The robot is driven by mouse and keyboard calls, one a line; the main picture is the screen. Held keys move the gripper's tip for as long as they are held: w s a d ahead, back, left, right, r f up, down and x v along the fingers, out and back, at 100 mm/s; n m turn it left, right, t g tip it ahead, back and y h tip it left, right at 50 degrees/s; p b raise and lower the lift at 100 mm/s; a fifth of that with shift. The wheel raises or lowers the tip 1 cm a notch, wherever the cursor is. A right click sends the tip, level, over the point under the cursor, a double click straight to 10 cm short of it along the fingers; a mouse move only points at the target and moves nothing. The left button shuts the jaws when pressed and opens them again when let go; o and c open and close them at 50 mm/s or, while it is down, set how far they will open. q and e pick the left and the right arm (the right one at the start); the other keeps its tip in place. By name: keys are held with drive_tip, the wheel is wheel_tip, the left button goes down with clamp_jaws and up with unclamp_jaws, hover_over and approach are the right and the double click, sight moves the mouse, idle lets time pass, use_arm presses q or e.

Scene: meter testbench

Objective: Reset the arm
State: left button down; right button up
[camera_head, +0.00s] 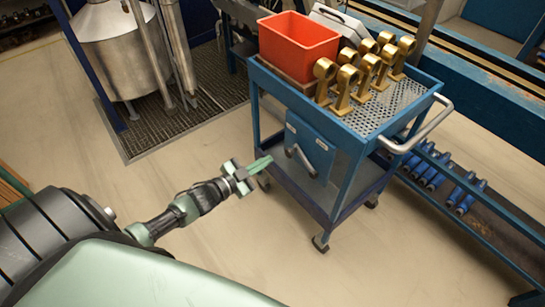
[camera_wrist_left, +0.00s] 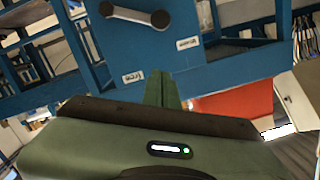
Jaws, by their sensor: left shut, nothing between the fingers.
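My left arm reaches in from the lower left in the head view. My left gripper (camera_head: 262,164) is shut and empty, its green fingers pressed together, held in front of the left side of the blue cart. In the left wrist view the closed fingers (camera_wrist_left: 162,92) point toward blue metal panels with small white labels. My right gripper is not in either view.
The blue cart (camera_head: 345,128) carries a red bin (camera_head: 298,45) and several brass-coloured fittings (camera_head: 366,68). A blue box (camera_head: 309,147) with a handle is on its side. A steel tank (camera_head: 115,45) stands at the upper left. The floor (camera_head: 220,245) in front is clear.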

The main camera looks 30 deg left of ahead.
use_arm(q)
drive_tip(key=shift+s+a, duration=0.1)
idle(0.3)
drive_tip(key=s+f+n+g+y, duration=0.25)
drive_tip(key=s+f, duration=0.55)
drive_tip(key=f, duration=0.5)
drive_tip(key=s+f+n+g+y, duration=0.2)
drive_tip(key=s+f+g, duration=0.2)
drive_tip(key=s+f, duration=0.75)
drive_tip(key=s+d+f+g, duration=0.2)
drive_tip(key=s+f, duration=0.3)
drive_tip(key=s, duration=0.3)
drive_tip(key=s+d+f+n+g, duration=0.1)
drive_tip(key=s+d+f+g, duration=0.2)
drive_tip(key=s, duration=0.5)
drive_tip(key=s+d+f+g, duration=0.3)
drive_tip(key=s+d+f, duration=0.1)
drive_tip(key=s+f, duration=0.3)
drive_tip(key=shift+s+d+f+n, duration=0.15)
drive_tip(key=shift+s+f+n, duration=0.25)
drive_tip(key=shift+s, duration=0.7)
drive_tip(key=shift+g+y, duration=0.25)
